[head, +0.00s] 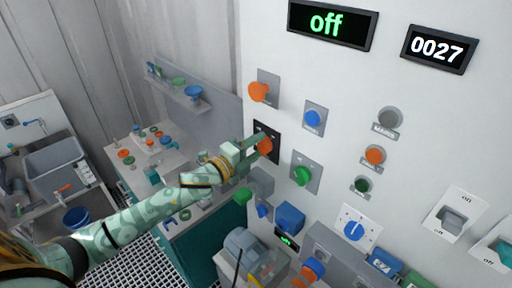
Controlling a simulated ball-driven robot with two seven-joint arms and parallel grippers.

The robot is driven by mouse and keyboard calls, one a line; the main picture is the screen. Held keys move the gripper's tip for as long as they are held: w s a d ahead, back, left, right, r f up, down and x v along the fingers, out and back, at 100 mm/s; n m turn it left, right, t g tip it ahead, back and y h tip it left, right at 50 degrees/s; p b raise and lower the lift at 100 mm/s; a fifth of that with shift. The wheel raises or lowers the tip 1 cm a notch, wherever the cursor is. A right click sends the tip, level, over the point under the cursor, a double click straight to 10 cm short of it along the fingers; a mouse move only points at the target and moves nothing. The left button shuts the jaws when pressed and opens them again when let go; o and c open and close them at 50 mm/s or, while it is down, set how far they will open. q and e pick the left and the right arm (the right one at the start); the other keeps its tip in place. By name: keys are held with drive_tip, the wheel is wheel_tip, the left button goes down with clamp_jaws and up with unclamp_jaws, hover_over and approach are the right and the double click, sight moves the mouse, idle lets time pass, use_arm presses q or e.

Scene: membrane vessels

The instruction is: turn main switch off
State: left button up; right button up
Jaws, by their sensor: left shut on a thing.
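The main switch looks to be the orange-red knob (265,146) on a black plate on the white wall panel. My left arm reaches in from the lower left. My left gripper (258,147) is at this knob and shut on it, with the fingers covering part of it. The exact angle of the knob is hard to tell. A display (325,22) above shows "off" in green letters. My right gripper is out of view.
An orange knob (258,91), a blue knob (312,118) and a green knob (303,175) surround the switch closely. Round buttons (388,118) and white rocker switches (453,217) are to the right. A counter (437,48) reads 0027. A sink (52,163) stands far left.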

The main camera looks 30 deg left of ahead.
use_arm(q)
drive_tip(key=o, duration=1)
drive_tip(key=shift+a, duration=0.1)
drive_tip(key=shift+c, duration=0.2)
drive_tip(key=b+v, duration=0.4)
drive_tip(key=v, duration=1.2)
drive_tip(key=shift+s+a, duration=0.1)
drive_tip(key=shift+s, duration=0.05)
